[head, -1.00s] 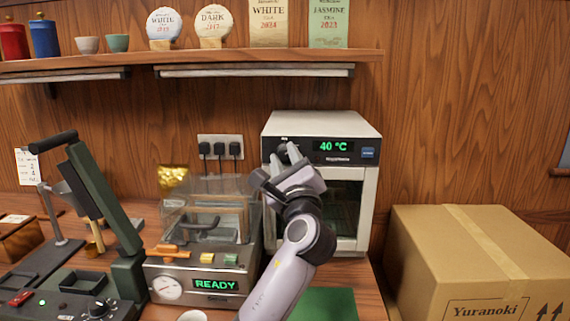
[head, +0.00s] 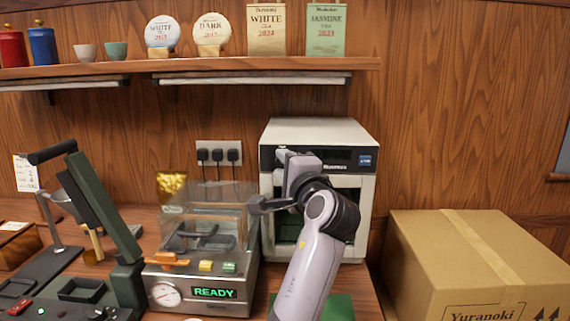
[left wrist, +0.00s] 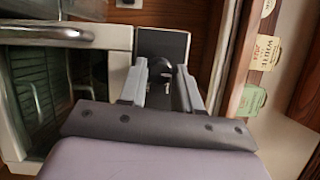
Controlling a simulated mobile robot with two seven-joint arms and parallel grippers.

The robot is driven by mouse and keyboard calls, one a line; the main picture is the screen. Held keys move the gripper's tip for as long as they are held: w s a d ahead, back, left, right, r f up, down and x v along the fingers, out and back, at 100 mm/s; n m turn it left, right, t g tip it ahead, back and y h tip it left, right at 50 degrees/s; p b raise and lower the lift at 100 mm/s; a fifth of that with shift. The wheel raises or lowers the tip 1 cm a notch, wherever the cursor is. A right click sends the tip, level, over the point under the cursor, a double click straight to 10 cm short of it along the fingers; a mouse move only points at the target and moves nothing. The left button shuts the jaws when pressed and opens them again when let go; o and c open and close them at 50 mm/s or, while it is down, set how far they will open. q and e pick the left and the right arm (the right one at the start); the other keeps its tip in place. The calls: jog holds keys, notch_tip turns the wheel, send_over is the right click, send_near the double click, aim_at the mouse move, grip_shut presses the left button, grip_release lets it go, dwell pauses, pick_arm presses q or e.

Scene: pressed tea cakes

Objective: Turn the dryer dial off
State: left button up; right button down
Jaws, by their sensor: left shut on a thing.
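The dryer (head: 322,131) is a white box with a dark control panel and a glass door, standing against the wood wall. My left gripper (head: 281,155) is at the left end of its panel. In the left wrist view, the two fingers of my left gripper (left wrist: 162,82) are closed on the black dial (left wrist: 160,67), one on each side. The gripper hides the dial in the head view. The panel display (head: 338,158) looks dark, with no lit temperature, though my wrist covers part of the panel. My right gripper is not in view.
A machine with a green READY display (head: 213,293) stands left of the dryer. A dark green lever press (head: 105,205) is further left. A large cardboard box (head: 440,265) is at the right. A shelf (head: 200,68) with tea packages runs above.

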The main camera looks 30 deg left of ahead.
pick_arm(q)
jog(key=shift+r+n, duration=0.1)
jog(key=shift+n, duration=0.5)
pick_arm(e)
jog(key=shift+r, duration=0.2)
pick_arm(q)
jog(key=o, duration=1)
jog(key=shift+a, duration=0.1)
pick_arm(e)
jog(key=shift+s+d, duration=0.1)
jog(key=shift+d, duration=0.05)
